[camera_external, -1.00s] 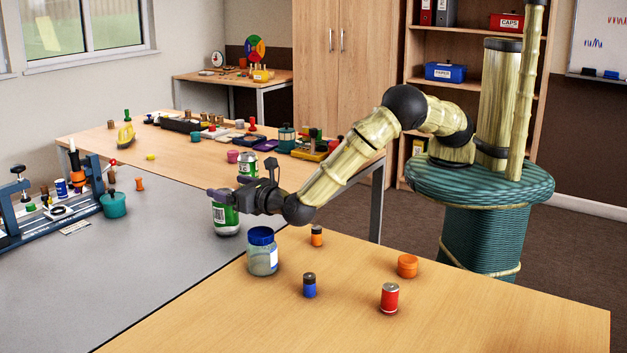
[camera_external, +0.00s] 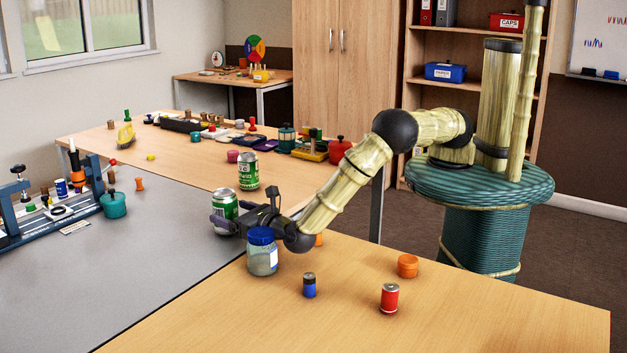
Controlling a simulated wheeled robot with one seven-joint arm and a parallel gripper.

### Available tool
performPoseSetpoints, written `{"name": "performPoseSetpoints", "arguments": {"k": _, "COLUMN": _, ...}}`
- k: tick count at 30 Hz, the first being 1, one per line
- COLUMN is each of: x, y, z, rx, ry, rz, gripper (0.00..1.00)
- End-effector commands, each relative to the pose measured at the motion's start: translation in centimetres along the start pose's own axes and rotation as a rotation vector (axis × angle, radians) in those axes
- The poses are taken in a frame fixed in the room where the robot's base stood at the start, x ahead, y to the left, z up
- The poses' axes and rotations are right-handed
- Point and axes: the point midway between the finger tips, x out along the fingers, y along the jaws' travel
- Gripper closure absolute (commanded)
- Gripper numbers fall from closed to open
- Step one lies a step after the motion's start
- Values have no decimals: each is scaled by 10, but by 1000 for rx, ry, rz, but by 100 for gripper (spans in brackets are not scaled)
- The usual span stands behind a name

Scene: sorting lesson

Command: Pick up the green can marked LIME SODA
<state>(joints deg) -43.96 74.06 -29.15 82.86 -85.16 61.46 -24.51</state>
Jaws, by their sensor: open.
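Two green cans with white labels are in view, and I cannot read the print on either, so I cannot tell which is the LIME SODA can. The nearer green can (camera_external: 225,203) stands upright on the grey mat. The farther green can (camera_external: 248,174) stands upright a little behind it, near the wooden tabletop's edge. My gripper (camera_external: 222,224) is low, with its open fingers reaching left at the lower part of the nearer can. A finger hides part of that can. I cannot tell whether the fingers touch it.
A blue-lidded jar (camera_external: 262,255) stands close in front of my gripper. A blue battery-like cylinder (camera_external: 309,286), a red can (camera_external: 389,298) and an orange tub (camera_external: 407,266) stand on the near table. A clamp rack (camera_external: 60,205) is at left. The grey mat's middle is clear.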

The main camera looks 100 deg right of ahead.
Motion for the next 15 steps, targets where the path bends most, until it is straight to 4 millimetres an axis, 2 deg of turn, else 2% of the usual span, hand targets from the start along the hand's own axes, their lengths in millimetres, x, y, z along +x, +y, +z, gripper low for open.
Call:
{"name": "performPoseSetpoints", "arguments": {"k": 4, "x": 8, "y": -1, "z": 0, "rx": 0, "ry": 0, "rz": -2, "gripper": 15}}
{"name": "performPoseSetpoints", "arguments": {"k": 12, "x": 45, "y": -1, "z": 0, "rx": 0, "ry": 0, "rz": -2, "gripper": 15}}
{"name": "performPoseSetpoints", "arguments": {"k": 15, "x": 50, "y": 0, "z": 0, "rx": -1, "ry": 1, "rz": 0, "gripper": 15}}
